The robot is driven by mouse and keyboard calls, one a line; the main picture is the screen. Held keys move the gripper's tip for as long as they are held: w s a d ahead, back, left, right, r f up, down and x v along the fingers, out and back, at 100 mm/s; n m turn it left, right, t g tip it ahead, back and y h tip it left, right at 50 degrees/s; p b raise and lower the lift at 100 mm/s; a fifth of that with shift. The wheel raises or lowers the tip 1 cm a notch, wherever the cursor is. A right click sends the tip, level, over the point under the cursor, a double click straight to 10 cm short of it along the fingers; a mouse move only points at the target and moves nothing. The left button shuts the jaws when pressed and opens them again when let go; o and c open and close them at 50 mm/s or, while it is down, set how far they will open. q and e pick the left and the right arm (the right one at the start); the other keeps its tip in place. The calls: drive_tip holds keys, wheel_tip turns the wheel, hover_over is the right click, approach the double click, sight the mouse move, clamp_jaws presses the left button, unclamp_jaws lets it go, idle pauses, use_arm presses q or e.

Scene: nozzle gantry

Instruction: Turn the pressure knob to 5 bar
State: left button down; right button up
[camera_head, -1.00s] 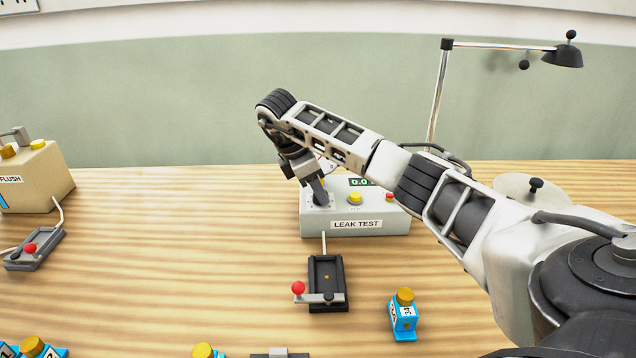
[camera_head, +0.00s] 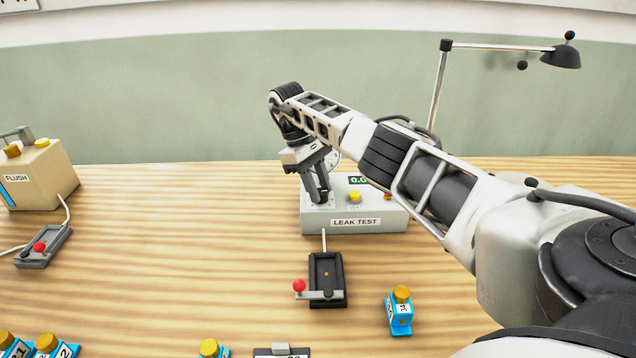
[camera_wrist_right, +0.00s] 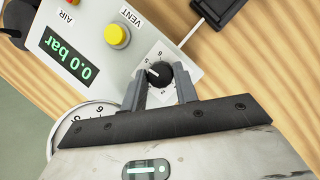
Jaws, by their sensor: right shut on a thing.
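The pressure knob (camera_wrist_right: 158,72) is black with a white pointer line, on a white numbered dial of the grey LEAK TEST box (camera_head: 370,222). In the right wrist view its pointer is toward the left, near the 5 and 6 marks; the exact mark is hard to read. My right gripper (camera_wrist_right: 161,88) is shut on the knob, one finger on each side. In the head view the right gripper (camera_head: 320,197) reaches down on the box's left part and hides the knob. The green display (camera_wrist_right: 73,72) reads 0.0 bar. My left gripper is not in view.
A yellow VENT button (camera_wrist_right: 117,35) is close to the knob. A round gauge (camera_wrist_right: 64,125) is partly hidden behind my gripper. A black fixture (camera_head: 326,272) with a red-knobbed lever lies in front of the box. A blue nozzle block (camera_head: 399,312) stands front right.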

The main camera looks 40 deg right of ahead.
drive_tip(key=shift+m, duration=0.6)
drive_tip(key=shift+y, duration=0.3)
drive_tip(key=o, duration=1)
drive_tip(key=shift+c, duration=0.2)
drive_tip(key=p+v, duration=0.1)
drive_tip(key=v, duration=0.5)
drive_tip(key=shift+w+r, duration=0.1)
drive_tip(key=shift+w, duration=0.1)
drive_tip(key=shift+w+r, duration=0.15)
drive_tip(key=shift+r, duration=0.4)
